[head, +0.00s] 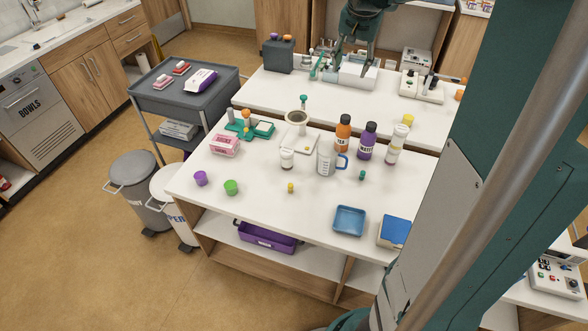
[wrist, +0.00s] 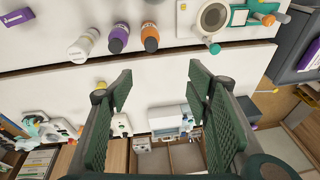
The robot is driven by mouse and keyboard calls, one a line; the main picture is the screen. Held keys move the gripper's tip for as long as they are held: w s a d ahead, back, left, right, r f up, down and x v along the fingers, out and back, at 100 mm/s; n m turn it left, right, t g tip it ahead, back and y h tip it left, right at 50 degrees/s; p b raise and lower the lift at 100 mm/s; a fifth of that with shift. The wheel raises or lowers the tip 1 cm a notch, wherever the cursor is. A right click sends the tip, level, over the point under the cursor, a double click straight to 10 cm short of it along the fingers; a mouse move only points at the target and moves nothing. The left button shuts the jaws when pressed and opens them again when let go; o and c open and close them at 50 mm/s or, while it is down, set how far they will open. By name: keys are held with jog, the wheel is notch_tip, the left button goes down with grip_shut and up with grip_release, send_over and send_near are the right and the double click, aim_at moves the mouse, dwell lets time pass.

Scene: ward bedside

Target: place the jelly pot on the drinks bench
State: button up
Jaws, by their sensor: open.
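No pot carries a label I can read as jelly. Small candidates on the front white bench (head: 270,195) are a purple pot (head: 200,178), a green pot (head: 231,187) and a white-lidded jar (head: 287,159). An orange bottle (head: 343,133) and a purple bottle (head: 367,141) stand at that bench's back right; I cannot tell which bench is the drinks bench. My gripper (wrist: 158,88) is open, with nothing between its fingers in the wrist view. In the head view it hangs over the back bench (head: 300,90), well away from the small pots.
A white-labelled bottle (head: 397,146), a measuring jug (head: 326,161), a scale-like device (head: 297,130) and a pink box (head: 225,145) crowd the front bench's rear. A blue tray (head: 349,221) lies front right. The front-left middle is mostly clear. A grey trolley (head: 170,105) stands left.

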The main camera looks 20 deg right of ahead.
jog(key=s+a+r+n+t, duration=0.1)
jog(key=s+a, duration=0.2)
jog(key=a, duration=0.3)
jog(key=s+a+r+n, duration=0.2)
jog(key=s+a, duration=0.1)
jog(key=a, duration=0.3)
jog(key=s+a+f+n+t, duration=0.1)
jog(key=s+a+f+n, duration=0.2)
jog(key=s+a, duration=0.8)
jog(key=s+a+f+n+t+y, duration=0.1)
jog(key=s+a+f+n, duration=0.3)
jog(key=s+a, duration=0.8)
jog(key=shift+s+f+t, duration=0.45)
jog(key=shift+s+t, duration=0.05)
jog(key=shift+t, duration=0.3)
